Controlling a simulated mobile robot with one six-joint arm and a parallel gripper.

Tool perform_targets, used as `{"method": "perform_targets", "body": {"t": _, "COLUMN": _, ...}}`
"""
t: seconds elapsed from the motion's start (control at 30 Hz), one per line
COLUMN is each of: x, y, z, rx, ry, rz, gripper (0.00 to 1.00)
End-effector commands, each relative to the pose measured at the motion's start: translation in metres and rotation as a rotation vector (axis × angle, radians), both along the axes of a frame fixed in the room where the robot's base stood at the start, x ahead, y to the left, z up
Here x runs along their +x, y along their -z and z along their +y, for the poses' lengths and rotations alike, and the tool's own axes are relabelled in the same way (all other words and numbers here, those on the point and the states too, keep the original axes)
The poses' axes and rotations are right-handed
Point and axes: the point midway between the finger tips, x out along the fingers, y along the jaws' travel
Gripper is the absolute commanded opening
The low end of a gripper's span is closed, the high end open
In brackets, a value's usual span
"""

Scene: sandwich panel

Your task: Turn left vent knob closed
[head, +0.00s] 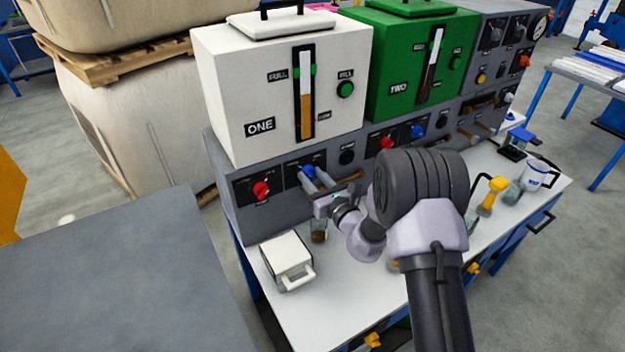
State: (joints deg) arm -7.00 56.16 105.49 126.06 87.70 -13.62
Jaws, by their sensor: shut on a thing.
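My gripper (314,182) reaches from the right to the grey front panel (240,220) below the white tank (225,85) marked ONE. A second blue knob (417,131) sits below the green tank (415,60) marked TWO.
A small white box with a handle (287,262) stands on the white bench top (335,295). A glass (319,231) stands below my gripper. A brown handle or spout (349,176) juts out beside the gripper. A yellow-topped item (493,190) and white jug (537,174) stand at right.

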Motion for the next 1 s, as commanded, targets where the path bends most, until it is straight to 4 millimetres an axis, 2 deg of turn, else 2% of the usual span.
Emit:
{"method": "perform_targets", "body": {"t": 0.73, "x": -0.0003, "y": 0.0008, "z": 0.0, "rx": -0.064, "ry": 0.0, "rz": -0.041, "gripper": 0.0}}
{"method": "perform_targets", "body": {"t": 0.77, "x": -0.0003, "y": 0.0007, "z": -0.0001, "rx": -0.064, "ry": 0.0, "rz": -0.041, "gripper": 0.41}}
{"method": "perform_targets", "body": {"t": 0.8, "x": -0.0002, "y": 0.0007, "z": 0.0, "rx": -0.064, "ry": 0.0, "rz": -0.042, "gripper": 0.49}}
{"method": "perform_targets", "body": {"t": 0.87, "x": -0.0002, "y": 0.0006, "z": -0.0001, "rx": -0.064, "ry": 0.0, "rz": -0.042, "gripper": 0.57}}
{"method": "perform_targets", "body": {"t": 1.0, "x": -0.0001, "y": 0.0004, "z": 0.0, "rx": -0.064, "ry": 0.0, "rz": -0.042, "gripper": 0.57}}
